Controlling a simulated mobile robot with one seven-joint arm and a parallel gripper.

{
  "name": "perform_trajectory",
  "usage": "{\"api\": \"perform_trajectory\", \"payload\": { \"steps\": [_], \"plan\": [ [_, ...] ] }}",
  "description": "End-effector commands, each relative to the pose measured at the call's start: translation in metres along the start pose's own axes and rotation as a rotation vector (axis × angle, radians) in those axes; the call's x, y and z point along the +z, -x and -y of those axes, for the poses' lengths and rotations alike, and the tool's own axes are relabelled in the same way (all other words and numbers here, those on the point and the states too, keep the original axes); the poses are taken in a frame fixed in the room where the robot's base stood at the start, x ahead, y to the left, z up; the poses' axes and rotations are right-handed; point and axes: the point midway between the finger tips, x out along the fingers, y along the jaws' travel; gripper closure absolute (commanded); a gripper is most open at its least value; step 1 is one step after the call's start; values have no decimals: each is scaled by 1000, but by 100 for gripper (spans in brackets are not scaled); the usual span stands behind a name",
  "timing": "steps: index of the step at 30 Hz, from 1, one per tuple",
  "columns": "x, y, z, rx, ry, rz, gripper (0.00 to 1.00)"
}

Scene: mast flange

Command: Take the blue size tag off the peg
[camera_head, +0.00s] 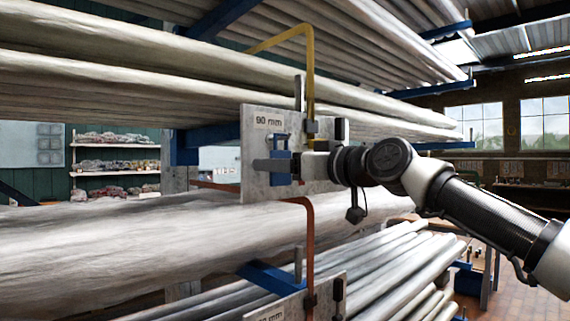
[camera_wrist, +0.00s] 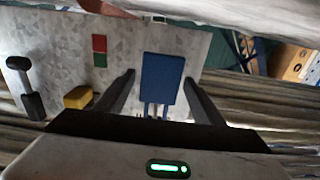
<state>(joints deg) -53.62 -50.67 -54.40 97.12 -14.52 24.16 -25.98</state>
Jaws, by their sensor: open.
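The blue size tag (camera_wrist: 161,85) hangs on a grey metal plate (camera_wrist: 55,45) in the wrist view, upright between the two fingers of my gripper (camera_wrist: 159,78). The fingers are apart, with a visible gap on each side of the tag. Thin metal prongs show below the tag, but I cannot tell which is the peg. In the head view the tag (camera_head: 281,179) is partly covered by a finger of my gripper (camera_head: 262,165), in front of the plate (camera_head: 255,188) marked "90 mm".
A yellow bent rod (camera_head: 310,75) rises above the plate and an orange one (camera_head: 309,235) runs below it. Long pipes lie on racks above and below. On the plate are a yellow block (camera_wrist: 78,97), a red and green label (camera_wrist: 99,50) and a dark-knobbed pin (camera_wrist: 24,80).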

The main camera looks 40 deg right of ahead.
Motion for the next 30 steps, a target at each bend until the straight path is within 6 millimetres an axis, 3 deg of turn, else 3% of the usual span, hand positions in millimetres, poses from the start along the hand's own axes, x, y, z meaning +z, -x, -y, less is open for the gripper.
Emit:
{"api": "perform_trajectory", "payload": {
  "steps": [4,11,12,30],
  "plan": [
    [0,0,0,0,0,0,39],
    [0,0,0,0,0,0,78],
    [0,0,0,0,0,0,79],
    [-16,0,0,0,-1,-1,80]
  ]
}}
